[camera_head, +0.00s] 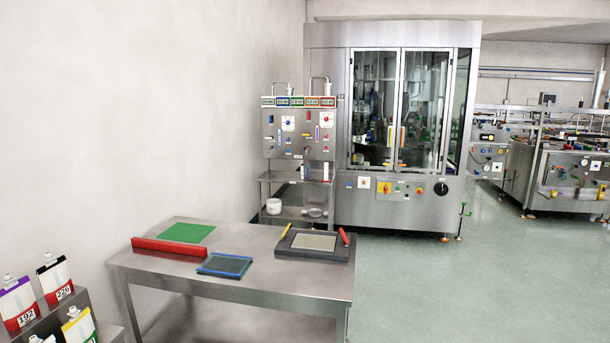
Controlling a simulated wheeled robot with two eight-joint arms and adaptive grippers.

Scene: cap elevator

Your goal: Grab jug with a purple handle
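A white jug with a purple top edge (18,304) stands at the far lower left. Its red label reads 192, and the left frame edge cuts off part of it. The purple shows along its upper edge; the handle's full shape cannot be made out. It stands on a grey metal stepped stand (36,329). Beside it to the right is a similar jug with a black top edge (55,279), labelled 226. A jug with a yellow top edge (78,326) is lower and cut off by the bottom frame edge. Neither of my grippers is in view.
A steel table (250,292) right of the stand holds a red bar (165,247), a green mat (187,232), a blue-framed tray (224,265) and a dark tray (340,250). A large glass-doored machine (388,190) stands behind. The green floor (475,280) at right is clear.

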